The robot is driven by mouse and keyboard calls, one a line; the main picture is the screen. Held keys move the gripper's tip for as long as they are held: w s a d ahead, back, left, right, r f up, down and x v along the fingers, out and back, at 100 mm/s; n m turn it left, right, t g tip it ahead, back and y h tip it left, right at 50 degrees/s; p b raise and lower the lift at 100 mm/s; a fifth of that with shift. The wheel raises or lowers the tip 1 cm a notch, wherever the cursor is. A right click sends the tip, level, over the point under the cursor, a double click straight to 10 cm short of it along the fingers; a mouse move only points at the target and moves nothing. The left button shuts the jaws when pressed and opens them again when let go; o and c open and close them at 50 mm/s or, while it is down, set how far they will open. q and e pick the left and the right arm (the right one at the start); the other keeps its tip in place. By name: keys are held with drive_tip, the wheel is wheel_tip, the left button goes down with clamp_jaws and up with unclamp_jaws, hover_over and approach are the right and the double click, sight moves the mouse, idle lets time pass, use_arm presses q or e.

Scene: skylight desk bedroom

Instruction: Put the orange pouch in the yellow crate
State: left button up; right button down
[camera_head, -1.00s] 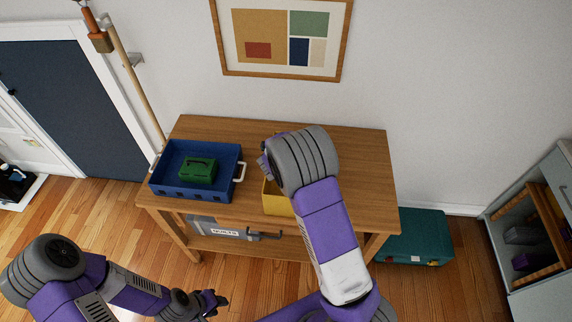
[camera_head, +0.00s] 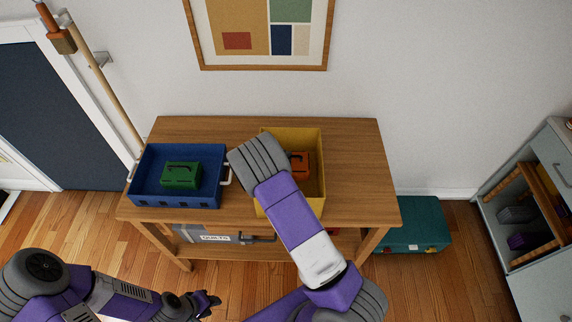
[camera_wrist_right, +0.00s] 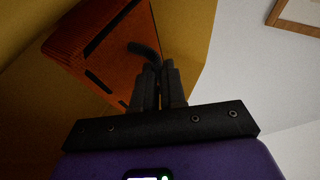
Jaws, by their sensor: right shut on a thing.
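The orange pouch (camera_head: 299,165), boxy with a dark handle, shows within the rim of the yellow crate (camera_head: 313,137) on the table. In the right wrist view the pouch (camera_wrist_right: 100,50) is close, with yellow crate wall (camera_wrist_right: 188,40) around it. My right gripper (camera_wrist_right: 158,72) is shut on the pouch's dark handle. In the head view my right arm hides this gripper and part of the crate. I cannot tell whether the pouch touches the crate floor. My left gripper (camera_head: 208,301) is low in front of the table, away from the pouch; its finger gap is unclear.
A blue tray (camera_head: 138,175) holding a green box (camera_head: 181,175) stands left of the crate on the wooden table (camera_head: 360,170). The table's right end is clear. A grey box (camera_head: 205,236) is on the shelf below. A teal case (camera_head: 415,225) stands right.

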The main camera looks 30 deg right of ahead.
wheel_tip(320, 180, down, 3)
drive_tip(key=shift+w+f, duration=0.1)
drive_tip(key=shift+f, duration=0.05)
drive_tip(key=shift+f+b, duration=0.15)
drive_tip(key=shift+b, duration=0.2)
drive_tip(key=c, duration=1.2)
unclamp_jaws()
drive_tip(key=shift+c, duration=0.2)
drive_tip(key=shift+o, duration=0.2)
